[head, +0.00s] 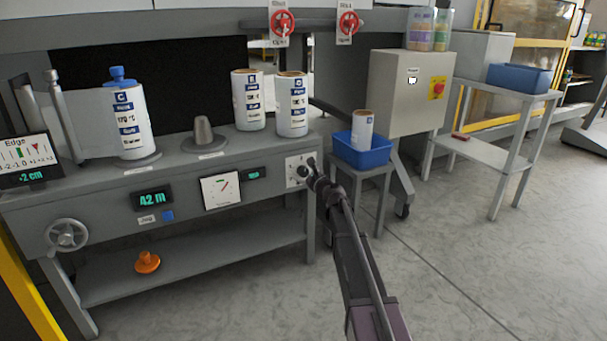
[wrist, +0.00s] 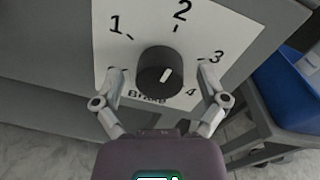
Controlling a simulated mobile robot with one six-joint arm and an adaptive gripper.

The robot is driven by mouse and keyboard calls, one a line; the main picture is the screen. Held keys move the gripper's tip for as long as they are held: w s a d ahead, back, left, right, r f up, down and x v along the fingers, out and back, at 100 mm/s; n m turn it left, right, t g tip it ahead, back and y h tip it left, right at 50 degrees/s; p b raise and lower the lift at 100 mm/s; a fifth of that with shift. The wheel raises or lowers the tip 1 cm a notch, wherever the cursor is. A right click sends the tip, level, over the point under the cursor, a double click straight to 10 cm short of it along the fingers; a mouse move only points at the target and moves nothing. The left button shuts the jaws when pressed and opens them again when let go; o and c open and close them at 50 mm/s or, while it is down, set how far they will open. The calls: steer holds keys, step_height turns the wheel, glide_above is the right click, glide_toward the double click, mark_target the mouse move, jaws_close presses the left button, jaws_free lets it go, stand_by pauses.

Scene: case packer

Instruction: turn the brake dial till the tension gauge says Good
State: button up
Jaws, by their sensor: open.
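The brake dial (wrist: 152,72) is a black round knob on a white plate (wrist: 105,45) marked 1 to 4. My gripper (wrist: 159,69) is open, one finger on each side of the dial, with gaps visible to the knob. The left finger hides part of the scale. In the head view my gripper (head: 312,170) is at the plate (head: 292,180) on the bench's right end.
A blue bin (head: 362,158) holding a roll stands on a small stand just right of my gripper, and shows in the wrist view (wrist: 285,90). Labelled rolls (head: 292,105) stand on the bench above. Green displays (head: 153,198) flank the gauge.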

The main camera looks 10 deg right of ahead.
steer(key=v, duration=0.7)
steer(key=shift+s, duration=0.25)
stand_by(0.4)
steer(key=s+a+n+g+y+p, duration=0.1)
steer(key=s+a+n+g+p, duration=0.35)
steer(key=s+n, duration=0.35)
steer(key=s+a+n+g+p, duration=0.4)
steer(key=s+a+n+p, duration=0.1)
steer(key=s+n, duration=0.3)
steer(key=s+d+r+n+g+h+p, duration=0.1)
steer(key=s+d+n+g+h+p, duration=0.2)
steer(key=s, duration=0.4)
steer(key=s+d+n+g+h+p, duration=0.2)
steer(key=s+n+p, duration=0.25)
steer(key=s, duration=0.35)
steer(key=s+d+r+n+g+h+p, duration=0.1)
steer(key=s+d+n+g+h+p, duration=0.2)
steer(key=s, duration=0.4)
step_height(320, 180, up, 37)
steer(key=a+n+p, duration=0.1)
steer(key=p, duration=3.6)
steer(key=shift+a+y, duration=0.15)
steer(key=shift+y, duration=0.15)
steer(key=shift+s+f, duration=0.15)
